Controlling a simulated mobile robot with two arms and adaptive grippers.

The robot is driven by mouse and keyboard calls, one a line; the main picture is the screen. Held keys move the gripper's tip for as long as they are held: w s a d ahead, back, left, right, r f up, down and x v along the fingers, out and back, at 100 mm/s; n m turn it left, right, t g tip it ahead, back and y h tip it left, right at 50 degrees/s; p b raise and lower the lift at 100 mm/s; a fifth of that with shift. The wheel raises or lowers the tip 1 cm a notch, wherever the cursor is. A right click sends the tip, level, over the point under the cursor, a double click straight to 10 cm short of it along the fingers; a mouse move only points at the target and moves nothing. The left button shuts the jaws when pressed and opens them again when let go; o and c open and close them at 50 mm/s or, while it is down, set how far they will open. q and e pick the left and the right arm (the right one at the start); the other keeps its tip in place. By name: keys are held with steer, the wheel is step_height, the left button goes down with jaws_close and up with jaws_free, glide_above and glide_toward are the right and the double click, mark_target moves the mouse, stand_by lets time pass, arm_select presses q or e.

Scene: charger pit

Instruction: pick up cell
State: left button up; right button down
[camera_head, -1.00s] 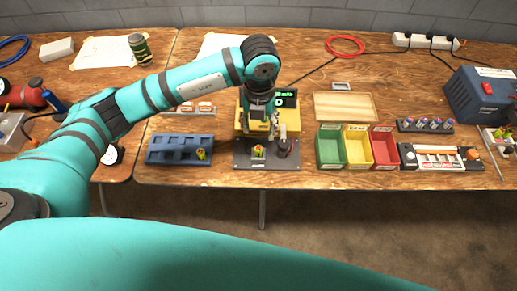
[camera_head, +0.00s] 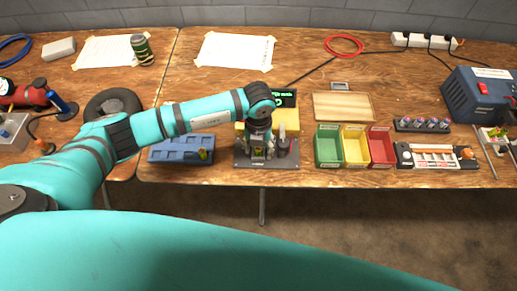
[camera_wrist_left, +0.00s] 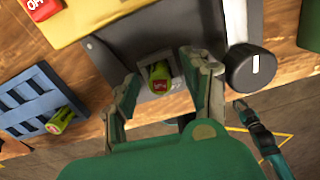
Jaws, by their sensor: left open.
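A green cell with a red end (camera_wrist_left: 160,76) sits in a holder on the dark plate (camera_wrist_left: 112,55) in front of the yellow tester. My left gripper (camera_wrist_left: 163,88) is open, its two fingers on either side of this cell. In the head view the left gripper (camera_head: 257,152) points down over the plate (camera_head: 283,162) and hides the cell there.
A black knob (camera_wrist_left: 250,68) stands on the plate just right of the gripper. Green, yellow and red bins (camera_head: 328,147) stand to the right. The yellow tester (camera_head: 286,117) with a green-lit display is behind. The table's front edge is close by.

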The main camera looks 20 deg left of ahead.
arm_select(q)
steer(key=shift+c, duration=0.3)
jaws_close()
steer(key=shift+r, duration=0.15)
